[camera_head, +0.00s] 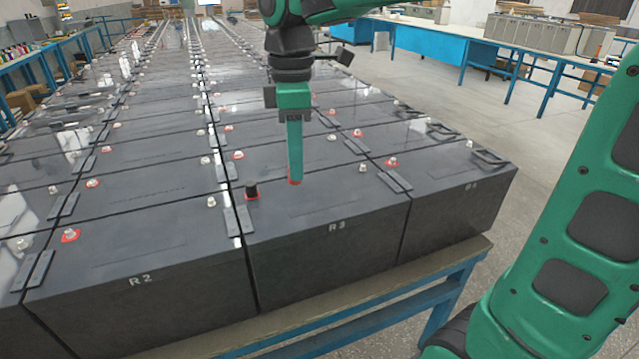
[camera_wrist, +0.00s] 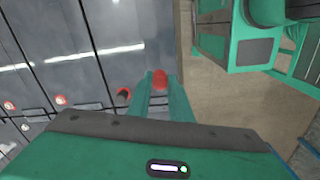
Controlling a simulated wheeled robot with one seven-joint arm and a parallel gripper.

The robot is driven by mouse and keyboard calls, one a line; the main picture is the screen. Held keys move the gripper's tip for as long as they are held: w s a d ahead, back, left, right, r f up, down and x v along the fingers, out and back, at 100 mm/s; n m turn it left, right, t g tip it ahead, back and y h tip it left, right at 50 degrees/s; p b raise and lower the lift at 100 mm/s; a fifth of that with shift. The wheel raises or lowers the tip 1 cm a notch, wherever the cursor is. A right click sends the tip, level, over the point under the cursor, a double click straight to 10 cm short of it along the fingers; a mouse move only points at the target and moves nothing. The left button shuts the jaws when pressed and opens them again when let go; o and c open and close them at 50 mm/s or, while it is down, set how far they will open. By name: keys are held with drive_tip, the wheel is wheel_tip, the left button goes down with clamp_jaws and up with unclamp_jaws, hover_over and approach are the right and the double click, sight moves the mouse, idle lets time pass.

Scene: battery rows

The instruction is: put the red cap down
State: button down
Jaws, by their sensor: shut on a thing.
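My gripper (camera_head: 295,180) points down over the top of the battery marked R3 (camera_head: 330,205). Its green fingers are shut on the red cap (camera_head: 294,182), which shows as a small red tip below them. In the wrist view the red cap (camera_wrist: 159,79) sits between the two fingertips. I cannot tell whether the cap touches the battery top or is just above it.
Several rows of dark batteries fill the blue-legged bench (camera_head: 440,300). Battery R2 (camera_head: 140,235) is at left, and R4 (camera_head: 455,165) is at right. Metal terminals with red rings (camera_head: 71,235) stick up from the tops. The front middle of R3's top is clear.

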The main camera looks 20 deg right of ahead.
drive_tip(key=d+f, duration=0.1)
drive_tip(key=d, duration=0.1)
drive_tip(key=w+d+f, duration=0.1)
drive_tip(key=d+f, duration=0.1)
drive_tip(key=w+d+f, duration=0.1)
drive_tip(key=d, duration=0.1)
drive_tip(key=shift+w+d+f, duration=0.2)
drive_tip(key=shift+d+f, duration=0.05)
drive_tip(key=shift+d, duration=0.15)
drive_tip(key=shift+f, duration=2)
drive_tip(key=shift+f, duration=0.1)
drive_tip(key=c, duration=1.6)
unclamp_jaws()
wheel_tip(320, 180, up, 12)
drive_tip(key=shift+r, duration=0.15)
